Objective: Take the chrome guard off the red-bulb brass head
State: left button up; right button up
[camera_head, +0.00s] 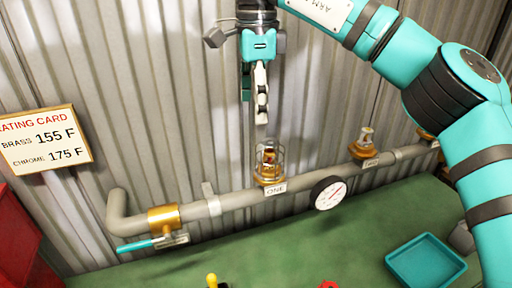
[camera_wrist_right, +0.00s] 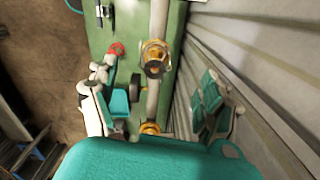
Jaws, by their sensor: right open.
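A chrome wire guard (camera_head: 281,161) stands around a brass head (camera_head: 268,180) on the pipe, above a label reading ONE. A small reddish spot shows inside the cage; the bulb itself is too small to make out clearly. My right gripper (camera_head: 261,108) points down above this head in the head view, apart from the guard. In the right wrist view my right gripper (camera_wrist_right: 160,103) has its fingers spread wide with nothing between their tips. That view also shows a brass fitting (camera_wrist_right: 154,58) on the pipe; I cannot tell which head it is. My left gripper is not in view.
The pipe (camera_head: 234,200) runs along the corrugated wall, with another head (camera_head: 366,140) and a dial gauge (camera_head: 328,193) to the right. A brass valve (camera_head: 163,217) with a teal lever is at left. A teal tray (camera_head: 394,266) lies on the green bench (camera_head: 300,240). A rating card (camera_head: 45,140) hangs left.

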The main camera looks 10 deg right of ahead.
aim_at(256, 146)
notch_tip(256, 146, down, 10)
jog(key=shift+s+f+p, duration=0.1)
jog(key=shift+f+p, duration=0.1)
jog(key=shift+p, duration=0.25)
jog(key=shift+c, duration=0.3)
jog(key=shift+a+f, duration=0.1)
jog(key=c, duration=1.6)
jog(key=shift+f, duration=0.1)
grip_shut()
jog(key=shift+f, duration=0.1)
jog(key=shift+o, duration=0.8)
grip_release()
grip_shut()
